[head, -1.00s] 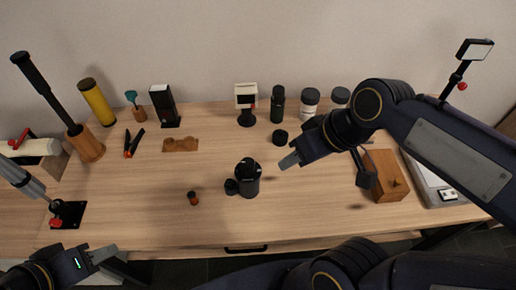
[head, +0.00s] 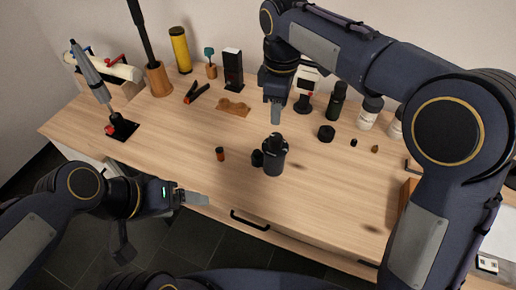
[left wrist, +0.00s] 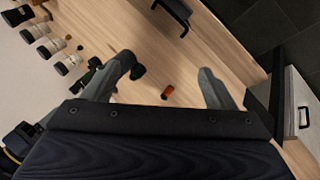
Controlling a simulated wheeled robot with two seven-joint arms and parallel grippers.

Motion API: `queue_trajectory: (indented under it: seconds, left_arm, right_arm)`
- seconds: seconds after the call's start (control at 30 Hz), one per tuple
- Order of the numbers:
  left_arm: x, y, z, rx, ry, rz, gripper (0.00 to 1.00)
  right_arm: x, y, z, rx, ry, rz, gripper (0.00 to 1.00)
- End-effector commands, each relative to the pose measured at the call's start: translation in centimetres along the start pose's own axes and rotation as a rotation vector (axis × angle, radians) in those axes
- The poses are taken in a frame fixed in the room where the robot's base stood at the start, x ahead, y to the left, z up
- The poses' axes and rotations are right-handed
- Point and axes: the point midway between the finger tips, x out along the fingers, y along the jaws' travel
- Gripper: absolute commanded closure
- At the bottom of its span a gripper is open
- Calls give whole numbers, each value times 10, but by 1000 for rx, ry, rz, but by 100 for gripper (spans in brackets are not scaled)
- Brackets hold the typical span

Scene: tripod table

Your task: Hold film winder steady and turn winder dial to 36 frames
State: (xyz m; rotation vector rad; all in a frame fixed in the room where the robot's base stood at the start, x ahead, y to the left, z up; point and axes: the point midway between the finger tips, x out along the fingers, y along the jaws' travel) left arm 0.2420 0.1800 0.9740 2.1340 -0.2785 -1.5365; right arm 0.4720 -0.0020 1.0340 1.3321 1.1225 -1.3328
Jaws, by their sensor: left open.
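The film winder (head: 275,156) is a black upright cylinder with a round dark dial (head: 257,158) on its left side, standing mid-table. My right gripper (head: 276,113) points down just above and behind the winder in the picture, apart from it; its finger gap is hidden. My left gripper (head: 194,198) is open and empty near the table's front edge, left of and in front of the winder. In the left wrist view, the fingers (left wrist: 162,88) are spread, and one finger partly hides the dark winder; the round dial (left wrist: 137,72) shows beside it.
A small orange-and-black film canister (head: 220,154) stands left of the winder. A black round lid (head: 326,133) lies to the right. The table's front middle is clear.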

Motion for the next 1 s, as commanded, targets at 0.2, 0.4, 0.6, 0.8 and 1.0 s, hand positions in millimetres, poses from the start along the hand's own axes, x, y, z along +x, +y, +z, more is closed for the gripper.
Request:
queue_trajectory:
  seconds: [0.2, 0.4, 0.6, 0.8, 1.0]
  left_arm:
    - [38, 36, -4, -273, -257, 189, 20]
    - [71, 65, -21, -572, -448, 376, 20]
    - [107, 83, -49, -919, -595, 561, 20]
    - [151, 83, -83, -1297, -689, 730, 20]
    - [190, 69, -107, -1609, -723, 843, 20]
  right_arm:
    - [0, 0, 0, 2, 1, 0, 64]
    - [0, 0, 0, 2, 1, -1, 64]
    - [0, 0, 0, 3, 1, -1, 64]
    - [0, 0, 1, 3, 1, -1, 64]
    - [0, 0, 1, 3, 1, -1, 64]
